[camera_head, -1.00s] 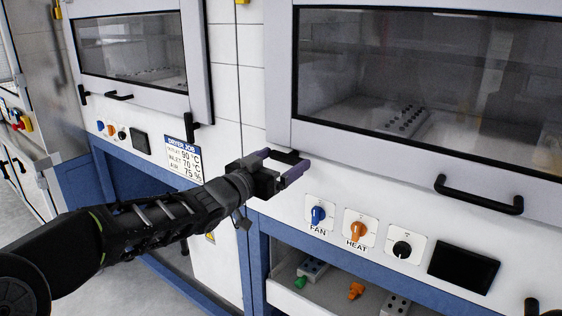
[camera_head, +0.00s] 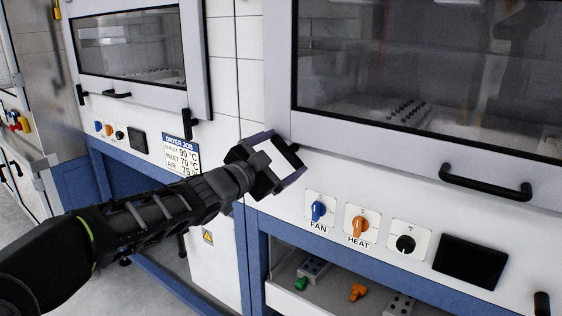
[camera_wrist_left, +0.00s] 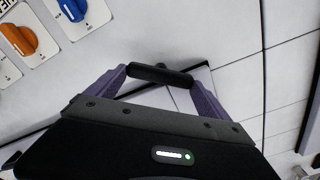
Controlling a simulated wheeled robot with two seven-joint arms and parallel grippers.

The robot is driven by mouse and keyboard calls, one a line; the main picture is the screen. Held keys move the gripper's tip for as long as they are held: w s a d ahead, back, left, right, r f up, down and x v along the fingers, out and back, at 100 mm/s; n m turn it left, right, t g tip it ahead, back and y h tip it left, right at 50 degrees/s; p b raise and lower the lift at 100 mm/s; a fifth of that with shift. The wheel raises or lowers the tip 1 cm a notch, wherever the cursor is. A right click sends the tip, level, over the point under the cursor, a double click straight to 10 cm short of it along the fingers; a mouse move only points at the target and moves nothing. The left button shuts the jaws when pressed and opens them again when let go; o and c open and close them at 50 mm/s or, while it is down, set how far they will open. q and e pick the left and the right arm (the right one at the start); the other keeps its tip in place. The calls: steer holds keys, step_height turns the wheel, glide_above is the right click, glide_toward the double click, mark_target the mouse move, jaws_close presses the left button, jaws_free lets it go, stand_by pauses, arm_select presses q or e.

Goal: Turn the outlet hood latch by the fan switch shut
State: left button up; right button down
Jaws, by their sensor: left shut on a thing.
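The outlet hood (camera_head: 400,150) is the right-hand white hood with a dark window. Its latch is a black bar (camera_wrist_left: 160,75) at the hood's lower left corner, seen in the left wrist view spanning between my fingertips. My left gripper (camera_head: 279,158) is shut on the latch, holding it end to end between purple fingers. In the head view the gripper hides most of the latch, so its exact angle is hard to tell there. The blue fan switch (camera_head: 317,211) is right of and below the gripper; it also shows in the left wrist view (camera_wrist_left: 72,8). My right gripper is out of view.
An orange heat switch (camera_head: 360,227), a black knob (camera_head: 405,244) and a dark screen (camera_head: 470,261) line the panel. A black hood handle (camera_head: 485,182) projects above them. The left hood (camera_head: 200,70) has its own black latch (camera_head: 188,124).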

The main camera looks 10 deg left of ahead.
arm_select(q)
steer(key=m+b, duration=0.1)
steer(key=m, duration=0.1)
steer(key=m+b, duration=0.1)
steer(key=m, duration=0.2)
steer(key=shift+d+f+m+b, duration=0.1)
steer(key=shift+f+m+b, duration=0.1)
steer(key=shift+m+b, duration=0.1)
steer(key=m+b, duration=0.1)
steer(key=m, duration=0.4)
steer(key=shift+b, duration=0.4)
steer(key=o, duration=1.1)
steer(key=shift+s, duration=0.15)
steer(key=v, duration=0.7)
steer(key=shift+s, duration=0.3)
